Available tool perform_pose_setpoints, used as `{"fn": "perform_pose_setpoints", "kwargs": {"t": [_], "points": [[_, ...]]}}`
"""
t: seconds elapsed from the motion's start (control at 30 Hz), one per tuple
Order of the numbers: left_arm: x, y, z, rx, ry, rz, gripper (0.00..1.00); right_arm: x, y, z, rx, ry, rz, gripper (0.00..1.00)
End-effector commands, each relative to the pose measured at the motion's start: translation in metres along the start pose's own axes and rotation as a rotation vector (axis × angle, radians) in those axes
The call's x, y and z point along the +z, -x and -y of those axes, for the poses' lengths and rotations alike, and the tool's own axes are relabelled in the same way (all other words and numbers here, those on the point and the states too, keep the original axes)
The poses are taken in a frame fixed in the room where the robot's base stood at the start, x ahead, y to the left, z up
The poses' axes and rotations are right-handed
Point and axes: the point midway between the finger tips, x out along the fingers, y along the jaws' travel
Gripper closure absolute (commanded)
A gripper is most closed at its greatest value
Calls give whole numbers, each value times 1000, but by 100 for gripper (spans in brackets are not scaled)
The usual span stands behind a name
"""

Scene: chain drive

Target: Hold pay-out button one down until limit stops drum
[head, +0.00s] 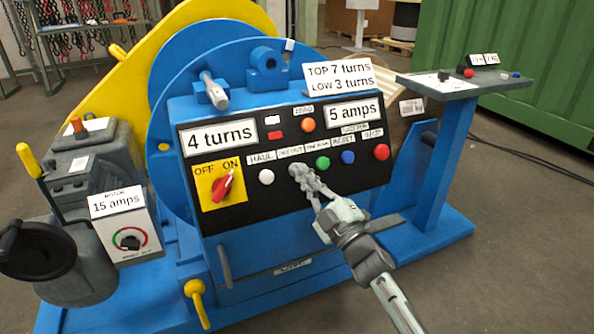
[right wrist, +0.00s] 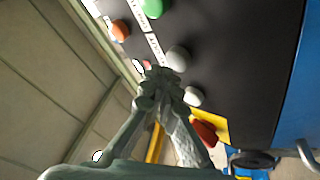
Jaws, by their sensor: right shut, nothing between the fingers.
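The black control panel (head: 230,222) faces me on the blue winch. Pay-out button one is the grey round button (right wrist: 177,58) between the white haul button (head: 266,177) and the green button (head: 323,162). My right gripper (head: 302,176) is shut and empty, its fingertips right at the grey button and mostly covering it in the head view. Whether they touch or press it I cannot tell. The blue drum (head: 172,97) stands behind the panel. The displays read 4 turns (head: 218,136) and 5 amps (head: 354,113). The red switch (head: 223,186) points towards ON. My left gripper is not in view.
A white sign (head: 338,78) reads top 7 turns, low 3 turns. A blue button (head: 348,157) and a red button (head: 381,152) are right of green. A motor box (head: 126,240) marked 15 amps stands left, and a grey side shelf (head: 450,85) stands right.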

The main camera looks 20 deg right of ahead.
Motion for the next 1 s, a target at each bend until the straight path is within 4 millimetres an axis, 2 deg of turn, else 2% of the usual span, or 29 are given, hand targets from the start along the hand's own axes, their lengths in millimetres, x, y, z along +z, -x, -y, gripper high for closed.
{"fn": "perform_pose_setpoints", "kwargs": {"t": [1.0], "points": [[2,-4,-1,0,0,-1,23,5,-7,6,0,0,0,100]]}}
